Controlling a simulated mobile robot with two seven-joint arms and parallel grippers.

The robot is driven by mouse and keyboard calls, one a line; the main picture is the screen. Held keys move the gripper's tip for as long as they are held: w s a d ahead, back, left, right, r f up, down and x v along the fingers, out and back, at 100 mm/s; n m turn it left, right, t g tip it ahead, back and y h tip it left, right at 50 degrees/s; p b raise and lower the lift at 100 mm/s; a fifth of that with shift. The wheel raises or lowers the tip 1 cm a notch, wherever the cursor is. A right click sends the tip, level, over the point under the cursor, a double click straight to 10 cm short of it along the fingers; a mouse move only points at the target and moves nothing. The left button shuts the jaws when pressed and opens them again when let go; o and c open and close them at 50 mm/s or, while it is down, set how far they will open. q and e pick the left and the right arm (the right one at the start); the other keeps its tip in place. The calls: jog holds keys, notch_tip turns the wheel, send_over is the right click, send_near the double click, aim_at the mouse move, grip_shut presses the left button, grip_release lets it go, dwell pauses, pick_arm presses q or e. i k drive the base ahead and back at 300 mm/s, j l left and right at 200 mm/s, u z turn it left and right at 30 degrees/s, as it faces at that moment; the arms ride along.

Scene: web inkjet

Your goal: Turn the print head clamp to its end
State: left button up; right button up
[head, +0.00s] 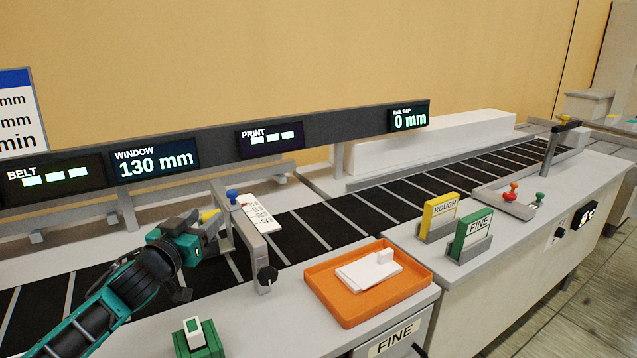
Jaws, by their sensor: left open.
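A grey print head frame (256,238) stands over the dark belt at centre left. A blue knob (232,195) sits on its top, and a black knob (266,274) is on its near post. A yellow piece (209,215) shows at its left, right by my left gripper (212,230). I cannot tell for sure which of these parts is the print head clamp. My left gripper is open, left of the frame and above the belt. Its fingers partly hide what lies behind them, and I cannot tell whether they touch anything. My right gripper is out of view.
A white printed card (262,214) lies by the frame. An orange tray (410,283) with white pieces stands right of it. ROUGH (439,212) and FINE (474,232) signs stand further right. A green block (200,342) is at the front. A display rail (330,127) runs behind the belt.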

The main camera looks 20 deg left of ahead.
aim_at(268, 276)
jog(key=k+l, duration=0.1)
jog(key=k, duration=0.9)
